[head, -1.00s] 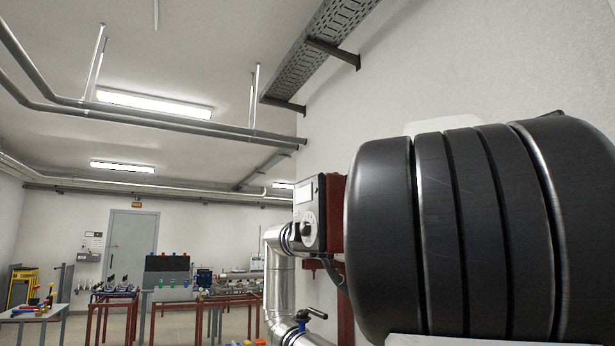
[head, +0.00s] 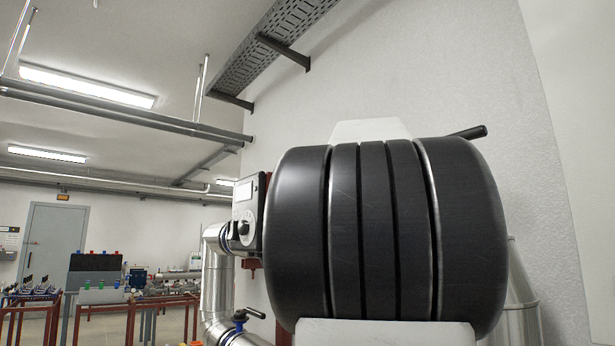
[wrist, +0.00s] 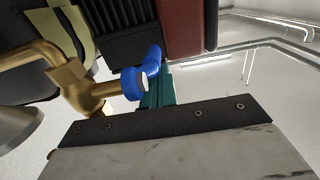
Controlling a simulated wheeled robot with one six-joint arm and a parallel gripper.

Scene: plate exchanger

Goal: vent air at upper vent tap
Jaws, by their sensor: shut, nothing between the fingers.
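The brass vent tap (wrist: 75,85) shows at the left of the wrist view, with a bent brass pipe running off to the upper left. Its blue handle parts (wrist: 132,86) lie to the right of the brass body, near the middle of the view. My gripper (wrist: 156,88) shows as teal fingers beyond a dark screwed strip, shut with nothing held. The fingertips are close beside the blue handle and partly hidden behind it. I cannot tell whether they touch it. I cannot make out the tap or my gripper in the head view.
A grey control box with a dial (head: 246,212) stands beside a silver insulated pipe (head: 216,275). A valve with a black lever (head: 240,318) sits low on that pipe. A dark red block (wrist: 188,25) is above my gripper. Workbenches (head: 120,303) stand far off left.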

